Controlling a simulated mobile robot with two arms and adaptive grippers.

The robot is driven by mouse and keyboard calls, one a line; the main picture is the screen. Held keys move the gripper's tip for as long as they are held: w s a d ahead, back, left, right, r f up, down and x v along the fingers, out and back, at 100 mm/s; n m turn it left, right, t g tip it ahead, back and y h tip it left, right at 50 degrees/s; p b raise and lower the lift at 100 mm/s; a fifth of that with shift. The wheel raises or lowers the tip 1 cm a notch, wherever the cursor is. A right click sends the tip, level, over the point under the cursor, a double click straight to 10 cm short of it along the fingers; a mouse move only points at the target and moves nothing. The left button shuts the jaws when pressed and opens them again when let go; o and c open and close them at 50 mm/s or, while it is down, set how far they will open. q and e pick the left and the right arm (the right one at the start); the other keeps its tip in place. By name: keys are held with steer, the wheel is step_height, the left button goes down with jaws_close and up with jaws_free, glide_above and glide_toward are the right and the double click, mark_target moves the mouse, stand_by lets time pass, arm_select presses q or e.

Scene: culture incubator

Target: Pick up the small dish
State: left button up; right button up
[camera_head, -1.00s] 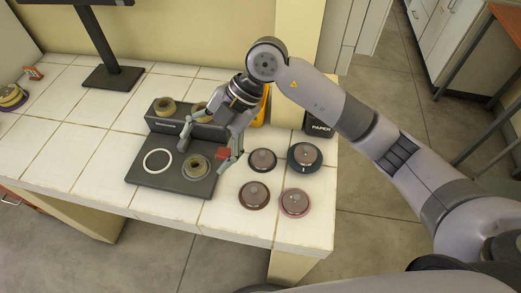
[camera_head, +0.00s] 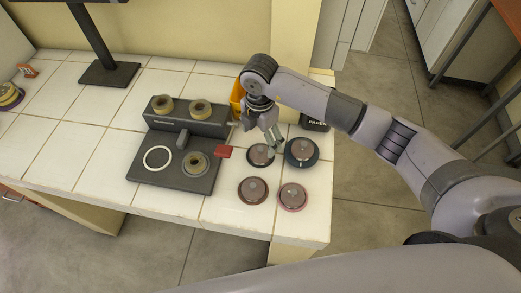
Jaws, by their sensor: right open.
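Several round, lidded brownish dishes stand on the tiled counter at the right. One dish (camera_head: 258,157) is at the back left of the group, partly hidden by my gripper. A dish with a wider dark rim (camera_head: 302,153) is at the back right. A dark-rimmed dish (camera_head: 252,190) is at the front left, and a pink-rimmed dish (camera_head: 292,197) at the front right. I cannot tell which one is the small dish. My right gripper (camera_head: 274,144) is open and empty, pointing down over the back-left dish. Contact cannot be judged. My left gripper is not in view.
A black device (camera_head: 140,173) with a white ring and tan round pieces stands left of the dishes. A red tab (camera_head: 224,152) sticks out at its right. An orange object (camera_head: 238,97) and a black box (camera_head: 314,125) stand behind. A monitor stand (camera_head: 110,73) is farther left.

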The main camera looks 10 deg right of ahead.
mark_target(260, 149)
steer(key=shift+f, duration=0.55)
steer(key=shift+s+f+p, duration=0.15)
steer(key=shift+f+p, duration=0.2)
steer(key=shift+p, duration=0.1)
step_height(260, 149, down, 4)
steer(key=shift+s+r+p, duration=0.1)
steer(key=shift+r+p, duration=0.05)
steer(key=shift+p, duration=0.6)
steer(key=shift+a+f, duration=0.1)
steer(key=shift+f, duration=0.3)
steer(key=c, duration=1.3)
steer(key=shift+o, duration=0.2)
steer(key=shift+r, duration=0.15)
step_height(260, 149, up, 20)
steer(key=b, duration=0.4)
